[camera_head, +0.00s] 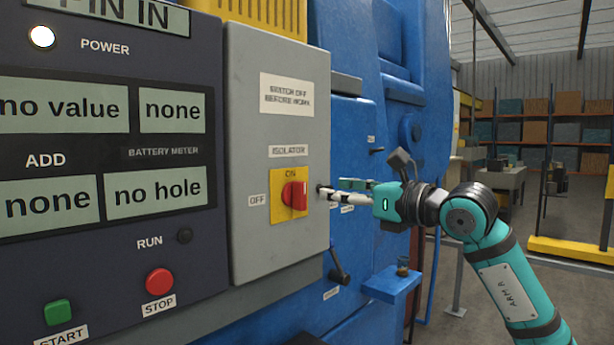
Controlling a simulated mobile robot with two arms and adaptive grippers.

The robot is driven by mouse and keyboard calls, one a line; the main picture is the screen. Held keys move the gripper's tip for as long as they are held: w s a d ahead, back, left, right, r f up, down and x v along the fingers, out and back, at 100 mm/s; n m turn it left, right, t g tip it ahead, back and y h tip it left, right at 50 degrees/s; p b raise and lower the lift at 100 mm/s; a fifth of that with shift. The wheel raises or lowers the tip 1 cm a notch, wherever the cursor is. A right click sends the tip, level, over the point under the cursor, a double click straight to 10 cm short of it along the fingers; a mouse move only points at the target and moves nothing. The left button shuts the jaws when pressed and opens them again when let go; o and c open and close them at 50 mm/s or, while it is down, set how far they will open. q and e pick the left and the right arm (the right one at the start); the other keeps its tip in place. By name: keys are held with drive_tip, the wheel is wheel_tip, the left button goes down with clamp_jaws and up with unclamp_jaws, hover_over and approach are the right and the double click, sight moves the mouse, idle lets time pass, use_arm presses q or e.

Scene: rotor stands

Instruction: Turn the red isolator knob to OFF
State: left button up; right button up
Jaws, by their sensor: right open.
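The red isolator knob (297,195) sits on a yellow plate (277,214) on the grey isolator box (245,120). ON is marked above the knob and OFF to its left. The knob's grip looks upright, in line with ON. My right gripper (332,187) is to the right of the knob, by the right edge of the box. Its fingers point left toward the knob and stand apart, with nothing between them. I see a gap between the fingertips and the knob. My left gripper is not in view.
Left of the box is a dark control panel with displays, a lit POWER lamp (41,37), a green START button (58,312) and a red STOP button (159,281). A blue machine (350,50) stands behind, with a lever (339,268) and small blue shelf (392,284) below my gripper.

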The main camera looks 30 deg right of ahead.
sight(305, 188)
drive_tip(key=p+x, duration=0.2)
drive_tip(key=x, duration=0.5)
drive_tip(key=shift+w+a+r+p, duration=0.1)
drive_tip(key=shift+w+p, duration=0.15)
drive_tip(key=shift+p, duration=0.1)
drive_tip(key=shift+w+a, duration=0.15)
drive_tip(key=shift+w, duration=0.25)
clamp_jaws()
